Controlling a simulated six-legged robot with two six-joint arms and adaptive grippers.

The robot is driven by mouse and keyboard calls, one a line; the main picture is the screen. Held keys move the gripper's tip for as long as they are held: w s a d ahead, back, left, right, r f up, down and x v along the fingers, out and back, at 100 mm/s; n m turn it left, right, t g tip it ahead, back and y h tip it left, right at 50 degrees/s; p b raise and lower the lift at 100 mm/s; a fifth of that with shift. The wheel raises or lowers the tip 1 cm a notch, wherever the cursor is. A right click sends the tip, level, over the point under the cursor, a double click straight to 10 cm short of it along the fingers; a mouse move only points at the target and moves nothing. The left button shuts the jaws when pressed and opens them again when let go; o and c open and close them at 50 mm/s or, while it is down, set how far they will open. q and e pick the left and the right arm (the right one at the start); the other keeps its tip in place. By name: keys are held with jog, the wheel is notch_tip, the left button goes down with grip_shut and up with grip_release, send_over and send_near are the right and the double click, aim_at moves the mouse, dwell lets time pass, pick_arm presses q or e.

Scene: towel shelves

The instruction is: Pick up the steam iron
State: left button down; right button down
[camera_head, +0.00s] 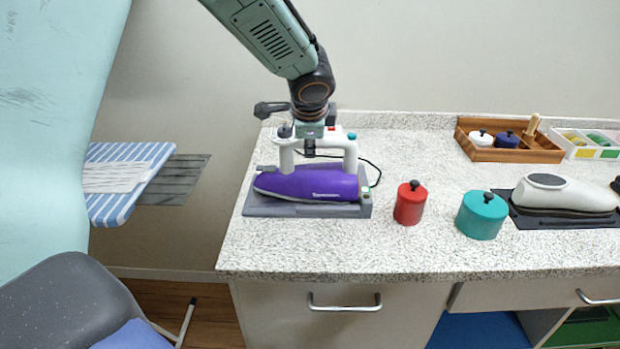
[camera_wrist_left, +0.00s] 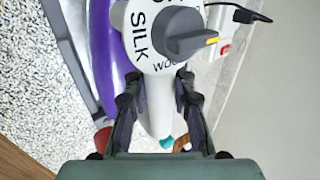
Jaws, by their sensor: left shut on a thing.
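The steam iron (camera_head: 310,183) has a purple body and a white handle. It sits on a grey base (camera_head: 290,209) at the left end of the speckled counter. My left gripper (camera_head: 310,152) reaches down from above onto the iron's handle. In the left wrist view my left gripper (camera_wrist_left: 158,105) has a finger on each side of the white handle (camera_wrist_left: 158,108) and is shut on it. The iron's dial (camera_wrist_left: 170,35), marked SILK, also shows there. In the head view the iron rests level on its base, with no clear gap. My right gripper is not in view.
A red canister (camera_head: 410,204) and a teal canister (camera_head: 481,216) stand to the iron's right. Beyond them are a white appliance (camera_head: 562,195) on a dark mat and a wooden tray (camera_head: 500,154). A striped ironing board (camera_head: 112,210) is left of the counter.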

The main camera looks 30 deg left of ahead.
pick_arm(q)
jog(key=shift+w+a+r, duration=0.1)
jog(key=shift+r, duration=0.45)
notch_tip(320, 180, up, 8)
jog(key=p, duration=0.2)
jog(key=shift+p, duration=0.4)
jog(key=shift+r, duration=0.5)
jog(key=c, duration=1.6)
grip_release()
jog(key=shift+c, duration=0.2)
grip_shut()
